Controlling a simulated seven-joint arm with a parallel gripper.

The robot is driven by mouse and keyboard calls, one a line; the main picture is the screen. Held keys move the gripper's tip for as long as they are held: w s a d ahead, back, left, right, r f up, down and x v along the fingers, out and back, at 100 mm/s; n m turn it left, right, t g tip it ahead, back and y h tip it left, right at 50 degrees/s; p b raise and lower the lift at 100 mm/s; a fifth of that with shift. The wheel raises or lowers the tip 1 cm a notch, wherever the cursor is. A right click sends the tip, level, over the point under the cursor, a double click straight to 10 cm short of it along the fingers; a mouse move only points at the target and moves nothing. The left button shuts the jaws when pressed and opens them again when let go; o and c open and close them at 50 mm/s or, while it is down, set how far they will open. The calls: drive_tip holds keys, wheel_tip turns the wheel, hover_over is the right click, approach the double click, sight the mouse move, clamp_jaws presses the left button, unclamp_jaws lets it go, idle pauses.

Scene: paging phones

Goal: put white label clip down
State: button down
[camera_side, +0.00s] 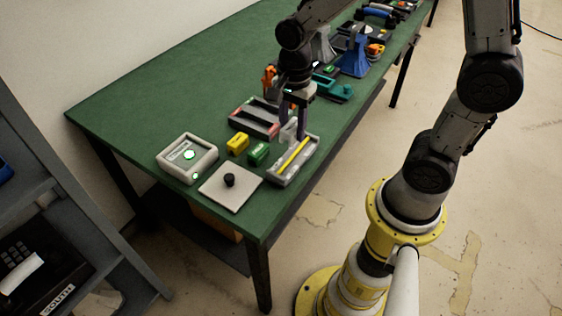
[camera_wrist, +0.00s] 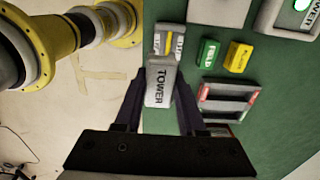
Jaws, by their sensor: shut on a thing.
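My gripper (camera_side: 301,122) is over the near right part of the green table. Its dark fingers are shut on the white label clip (camera_wrist: 159,84), which reads TOWER in the wrist view. In the side view the clip (camera_side: 288,131) is a small pale block at the fingertips, by the far end of a grey tray (camera_side: 279,183) with a yellow strip. Whether the clip touches the tray cannot be told. In the wrist view the tray (camera_wrist: 160,46) shows just beyond the clip.
A yellow block (camera_side: 237,143) and a green block (camera_side: 258,154) reading FIELD stand left of the tray. A dark red-ended tray (camera_side: 243,121) is behind. A white box (camera_side: 187,157) with a green light and a knobbed plate (camera_side: 229,190) are nearer. The table's left is clear.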

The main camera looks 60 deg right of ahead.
drive_tip(key=s+r, duration=0.2)
drive_tip(key=s, duration=1)
hover_over(284, 165)
drive_tip(key=f, duration=0.9)
drive_tip(key=shift+s, duration=0.4)
drive_tip(key=shift+w+f, duration=0.35)
drive_tip(key=shift+f, duration=1.6)
drive_tip(key=shift+f, duration=0.15)
drive_tip(key=c, duration=0.5)
unclamp_jaws()
